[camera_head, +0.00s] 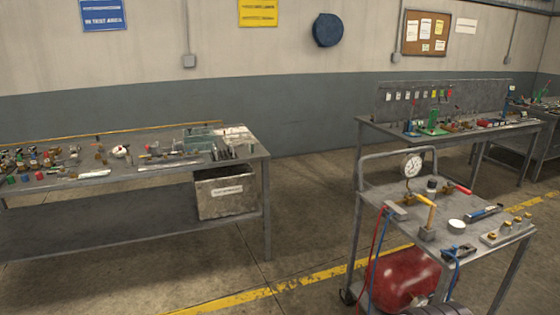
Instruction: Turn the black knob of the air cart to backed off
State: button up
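The air cart (373,191) stands at the right front, a grey metal cart with a push handle at its left end. On its top is a white-faced gauge (413,165). Just right of and below the gauge is a small black knob (432,184); its setting is too small to read. A red-handled valve (457,188) and a yellow-handled piece (428,213) are close to the knob. A red tank (405,279) sits under the cart top. My gripper is not in view.
A workbench (110,187) full of small parts stands at the left, with a labelled bin (226,193) below its top. Another bench (455,137) stands behind the cart. Red and blue hoses (377,256) hang at the cart's left side. The floor (310,205) between is clear.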

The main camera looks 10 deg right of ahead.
aim_at(432, 183)
jog(key=i, duration=0.75)
jog(key=i+j, duration=0.1)
jog(key=i, duration=0.7)
jog(key=i+l+z, duration=0.15)
jog(key=i+z, duration=1.05)
jog(key=z, duration=0.15)
jog(key=i+z, duration=0.25)
jog(key=z, duration=0.2)
